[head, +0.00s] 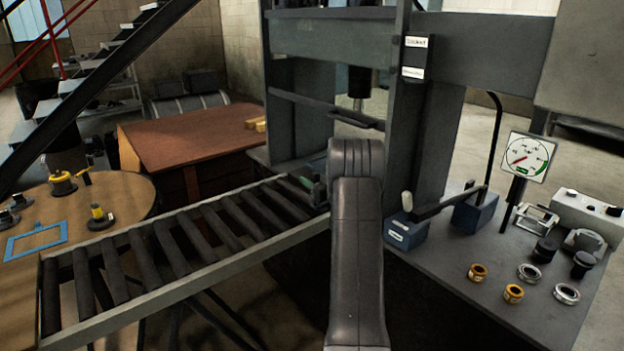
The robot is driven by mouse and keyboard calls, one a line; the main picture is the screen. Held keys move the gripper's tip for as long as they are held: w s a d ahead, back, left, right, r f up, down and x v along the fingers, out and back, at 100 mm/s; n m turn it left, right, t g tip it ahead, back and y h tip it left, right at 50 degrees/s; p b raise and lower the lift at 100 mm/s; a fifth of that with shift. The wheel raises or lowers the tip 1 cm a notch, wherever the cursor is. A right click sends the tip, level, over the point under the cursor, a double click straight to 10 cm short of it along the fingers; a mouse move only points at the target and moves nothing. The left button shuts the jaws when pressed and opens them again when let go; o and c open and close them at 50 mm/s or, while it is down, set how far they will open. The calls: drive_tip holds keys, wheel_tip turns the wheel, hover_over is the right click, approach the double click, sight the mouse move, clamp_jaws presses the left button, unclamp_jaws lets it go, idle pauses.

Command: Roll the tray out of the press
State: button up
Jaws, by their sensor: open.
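The press (395,120) is a dark grey frame with uprights, a crossbeam and a vertical ram (359,85) in its opening. I cannot make out the tray clearly; my arm covers the lower part of the press opening. A small grey-green piece (307,184) shows just left of my arm at the inner end of the rollers, and I cannot tell what it belongs to. A roller conveyor (148,298) runs from the press toward the lower left, its rollers bare. My dark arm rises in the middle, and my gripper is hidden behind it.
A bench (540,320) at right holds a gauge (528,156), several rings and blue blocks (407,232). A brown table (190,135) stands behind the conveyor. A round table (130,190) with a blue frame (36,240) is at left, below stairs (85,85).

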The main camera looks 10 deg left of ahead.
drive_tip(key=shift+w+a, duration=0.15)
drive_tip(key=shift+a, duration=0.05)
drive_tip(key=shift+c, duration=0.2)
clamp_jaws()
drive_tip(key=s+a+b, duration=0.1)
drive_tip(key=s+a, duration=1.4)
drive_tip(key=s, duration=0.4)
drive_tip(key=s+a+b, duration=0.2)
drive_tip(key=s+a, duration=1.3)
drive_tip(key=s, duration=0.5)
drive_tip(key=s+a+b, duration=0.2)
drive_tip(key=s+a, duration=1.3)
drive_tip(key=s, duration=0.4)
drive_tip(key=shift+s+a+r, duration=0.15)
drive_tip(key=shift+s+a, duration=0.15)
